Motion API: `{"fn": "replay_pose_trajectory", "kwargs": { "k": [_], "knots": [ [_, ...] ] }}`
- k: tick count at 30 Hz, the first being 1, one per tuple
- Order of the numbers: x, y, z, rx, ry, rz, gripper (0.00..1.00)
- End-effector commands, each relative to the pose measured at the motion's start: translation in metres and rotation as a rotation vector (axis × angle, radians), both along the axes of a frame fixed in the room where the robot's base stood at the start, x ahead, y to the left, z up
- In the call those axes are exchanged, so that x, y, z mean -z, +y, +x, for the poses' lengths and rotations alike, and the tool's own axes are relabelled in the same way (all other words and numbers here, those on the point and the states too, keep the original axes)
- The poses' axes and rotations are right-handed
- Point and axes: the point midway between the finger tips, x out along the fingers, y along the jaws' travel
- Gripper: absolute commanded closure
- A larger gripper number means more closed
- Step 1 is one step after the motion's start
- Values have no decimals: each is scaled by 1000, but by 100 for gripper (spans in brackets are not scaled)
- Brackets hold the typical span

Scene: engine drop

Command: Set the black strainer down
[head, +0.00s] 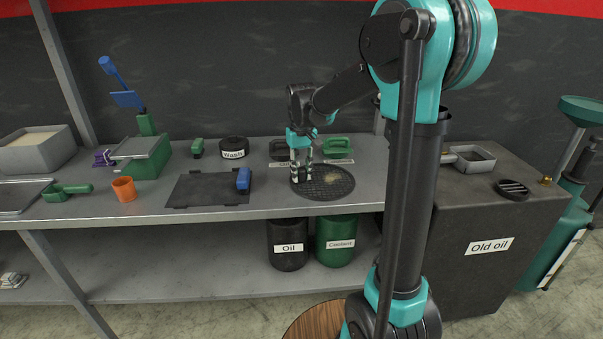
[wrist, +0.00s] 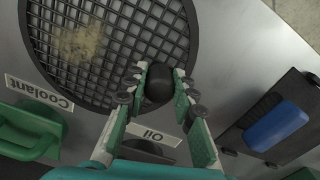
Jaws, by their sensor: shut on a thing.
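The black strainer (head: 335,186) is a round dark mesh disc, lying level at the bench surface in the head view. A sandy patch marks its mesh. Its mesh and rim also fill the upper left of the wrist view (wrist: 120,45). My gripper (head: 302,176) points down over the left part of the disc. In the wrist view my gripper (wrist: 158,84) is shut on a black rounded piece beside the rim, which looks like the strainer's grip. I cannot tell whether the disc's underside fully touches the bench.
Behind the strainer are a black item (head: 281,148) and a green handled item (head: 338,147), with Oil and Coolant labels on the bench. A dark mat (head: 205,190) with a blue block (head: 243,180) lies to the left. The Old oil cabinet (head: 480,215) stands right.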

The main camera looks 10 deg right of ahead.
Motion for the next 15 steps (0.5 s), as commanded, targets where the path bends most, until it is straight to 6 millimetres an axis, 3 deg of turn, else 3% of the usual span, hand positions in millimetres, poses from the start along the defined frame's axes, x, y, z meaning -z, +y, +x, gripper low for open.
{"fn": "replay_pose_trajectory", "kwargs": {
  "k": [3, 4, 9, 15],
  "knots": [
    [0, 0, 0, 0, 0, 0, 100],
    [0, 0, 0, 0, 0, 0, 73],
    [0, 0, 0, 0, 0, 0, 53],
    [0, 0, 0, 0, 0, 0, 53]
  ]
}}
